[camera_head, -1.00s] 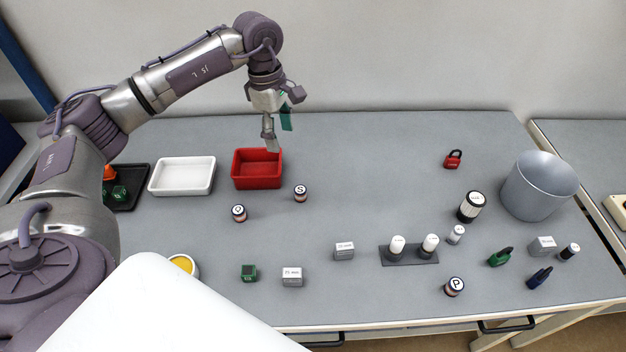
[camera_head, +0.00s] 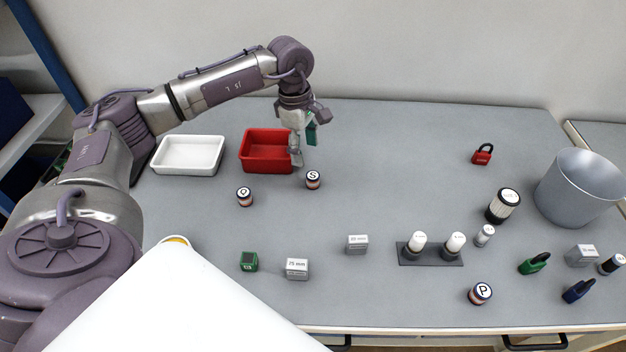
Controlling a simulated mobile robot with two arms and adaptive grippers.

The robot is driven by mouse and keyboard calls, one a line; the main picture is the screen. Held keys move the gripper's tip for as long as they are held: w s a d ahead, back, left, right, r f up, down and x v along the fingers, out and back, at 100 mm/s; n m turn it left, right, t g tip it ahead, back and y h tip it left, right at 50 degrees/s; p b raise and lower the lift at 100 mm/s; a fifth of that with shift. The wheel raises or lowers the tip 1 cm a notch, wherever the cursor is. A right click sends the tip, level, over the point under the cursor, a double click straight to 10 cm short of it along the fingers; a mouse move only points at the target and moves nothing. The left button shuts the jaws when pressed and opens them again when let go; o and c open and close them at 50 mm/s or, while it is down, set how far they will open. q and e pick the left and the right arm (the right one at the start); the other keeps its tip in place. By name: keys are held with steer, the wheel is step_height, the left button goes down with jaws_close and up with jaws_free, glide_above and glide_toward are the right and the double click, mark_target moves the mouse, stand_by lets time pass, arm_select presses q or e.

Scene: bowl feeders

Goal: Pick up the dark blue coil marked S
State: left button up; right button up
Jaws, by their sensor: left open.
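The coil marked S (camera_head: 313,180) is a small dark cylinder with a pale, orange-tinged band and a white top bearing the letter S. It stands upright on the table, just right of and in front of the red tray. My left gripper (camera_head: 304,149) is open and empty, above and slightly behind the coil, near the red tray's right edge. It looks apart from the coil, though the exact height is hard to tell. My right gripper is not in view.
The red tray (camera_head: 245,160) and a white tray (camera_head: 157,164) stand at the back left. A similar coil marked Q (camera_head: 244,197) stands left of S, and a coil marked P (camera_head: 480,294) at the front right. A grey bucket (camera_head: 577,190) stands far right. The table around S is fairly clear.

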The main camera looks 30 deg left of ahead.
mark_target(313, 175)
arm_select(q)
steer(key=f, duration=0.4)
steer(key=shift+w+d+f+p, duration=0.1)
steer(key=shift+d+f+p, duration=0.15)
steer(key=shift+p, duration=0.05)
steer(key=shift+d+f, duration=0.1)
steer(key=shift+f, duration=0.15)
steer(key=f, duration=0.1)
steer(key=f+p, duration=0.1)
steer(key=f, duration=0.1)
steer(key=d+f+p, duration=0.1)
steer(key=shift+w+f, duration=0.3)
steer(key=shift+f, duration=0.05)
jaws_close()
